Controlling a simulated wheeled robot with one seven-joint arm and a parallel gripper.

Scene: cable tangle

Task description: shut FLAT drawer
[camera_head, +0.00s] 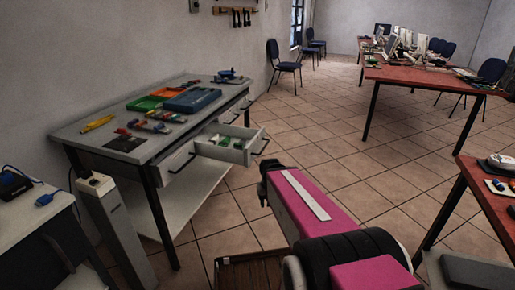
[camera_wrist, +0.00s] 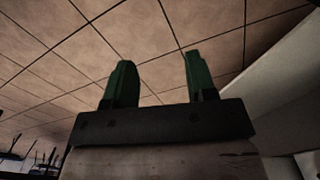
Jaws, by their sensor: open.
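One drawer (camera_head: 222,153) of the grey workbench is pulled out in the head view, its handle facing right. Small green and white items lie inside it. Other drawer fronts beside it appear shut, or nearly so. I cannot read any FLAT label, so I cannot tell which drawer bears that name. My gripper (camera_head: 264,188) is at the end of my pink arm, in front of and below the open drawer in the picture, apparently apart from it. In the wrist view my gripper (camera_wrist: 158,60) shows two green fingers spread apart, with nothing between them but floor tiles behind.
The workbench top (camera_head: 85,136) carries a blue case (camera_head: 192,100), a green and orange tray and several tools. A grey post (camera_head: 112,225) stands near its front leg. Red tables (camera_head: 425,77) stand to the right. Tiled floor (camera_head: 320,150) is open between them.

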